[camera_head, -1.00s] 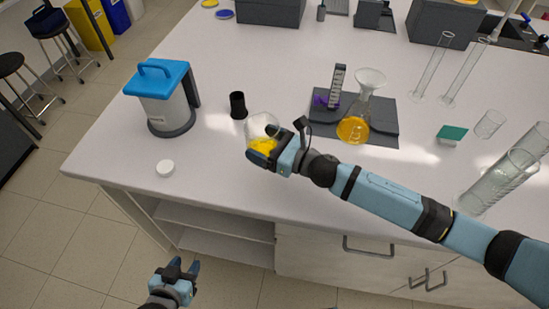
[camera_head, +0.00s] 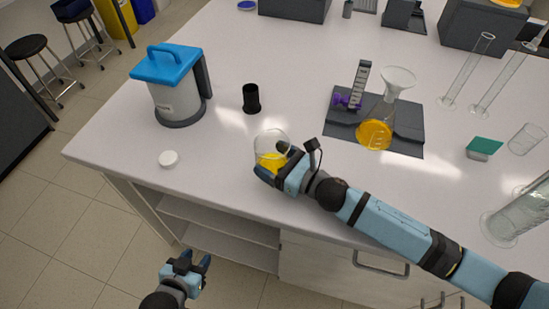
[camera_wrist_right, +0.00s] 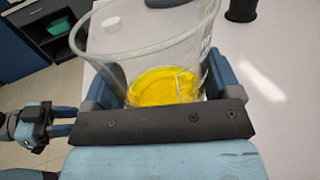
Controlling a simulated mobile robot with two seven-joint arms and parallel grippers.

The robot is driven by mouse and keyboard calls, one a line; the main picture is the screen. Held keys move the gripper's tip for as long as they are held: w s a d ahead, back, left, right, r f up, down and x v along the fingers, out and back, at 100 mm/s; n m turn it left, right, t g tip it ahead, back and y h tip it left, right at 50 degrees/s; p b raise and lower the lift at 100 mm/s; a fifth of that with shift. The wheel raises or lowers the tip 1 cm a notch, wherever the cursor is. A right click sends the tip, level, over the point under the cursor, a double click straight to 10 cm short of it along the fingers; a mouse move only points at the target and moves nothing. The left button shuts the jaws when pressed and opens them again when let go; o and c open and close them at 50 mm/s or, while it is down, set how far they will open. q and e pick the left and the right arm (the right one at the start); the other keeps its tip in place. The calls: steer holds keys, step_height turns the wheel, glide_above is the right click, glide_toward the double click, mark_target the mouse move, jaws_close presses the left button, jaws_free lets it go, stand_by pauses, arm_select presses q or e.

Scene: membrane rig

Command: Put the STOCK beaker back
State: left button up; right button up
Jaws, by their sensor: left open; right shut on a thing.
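The beaker (camera_head: 271,143) is clear glass with yellow liquid in its lower part. My right gripper (camera_head: 269,172) is shut on it near the front edge of the white bench. In the right wrist view the beaker (camera_wrist_right: 150,50) stands between the two fingers, roughly upright, and the yellow liquid shows inside it. I cannot tell whether its base touches the bench, and no STOCK label is readable. My left gripper (camera_head: 190,264) is open and empty, low in front of the bench, away from the beaker.
A flask (camera_head: 376,132) with a funnel stands on a dark base plate (camera_head: 409,140) to the right. A black cup (camera_head: 251,98), a white cap (camera_head: 168,158) and a blue-lidded container (camera_head: 176,90) are to the left. Glass cylinders (camera_head: 468,72) stand at the right. Bench around the beaker is clear.

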steer(key=o, duration=0.9)
steer(key=shift+w+f, duration=0.1)
steer(key=shift+f, duration=0.1)
steer(key=shift+o, duration=0.2)
steer(key=shift+r, duration=0.25)
steer(key=shift+s+d+f, duration=0.15)
steer(key=shift+s+d, duration=0.05)
steer(key=shift+d, duration=0.15)
steer(key=b+v, duration=0.1)
steer(key=v, duration=0.9)
steer(key=shift+s+d, duration=0.2)
steer(key=shift+d, duration=0.05)
steer(key=shift+s+d, duration=0.2)
steer(key=shift+d, duration=0.1)
